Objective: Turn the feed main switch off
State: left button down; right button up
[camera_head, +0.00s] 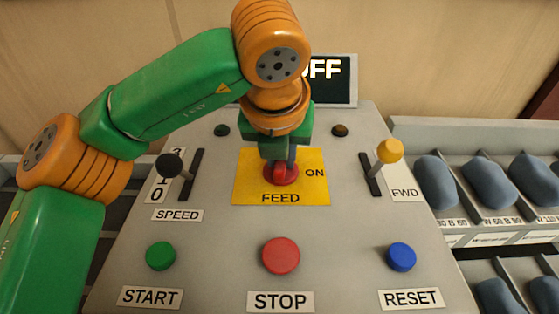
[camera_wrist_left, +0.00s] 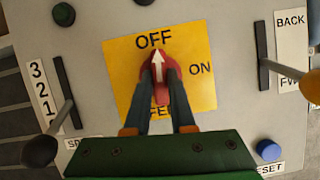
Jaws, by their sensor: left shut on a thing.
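The feed main switch (camera_head: 283,176) is a red rotary knob on a yellow plate (camera_head: 243,190) in the middle of the sloping grey panel. In the left wrist view the red knob (camera_wrist_left: 158,62) has a white arrow that points up at the word OFF; ON is to the right. My left gripper (camera_head: 279,162) comes down from above and is shut on the knob, one dark finger on each side. In the left wrist view the fingers (camera_wrist_left: 161,78) hide part of the FEED label. My right gripper is in neither view.
A speed lever (camera_head: 170,165) stands left of the plate and a yellow-knobbed lever (camera_head: 389,152) right. Green START (camera_head: 160,256), red STOP (camera_head: 281,256) and blue RESET (camera_head: 401,256) buttons lie in front. A display (camera_head: 338,78), partly hidden by my arm, reads OFF. Blue pillows (camera_head: 489,184) fill racks at right.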

aim_at(281, 172)
pick_arm(q)
jog(key=shift+n, duration=0.5)
dwell(0.3)
jog(key=c, duration=0.8)
grip_release()
jog(key=shift+o, duration=0.2)
jog(key=v, duration=0.7)
jog(key=shift+d, duration=0.15)
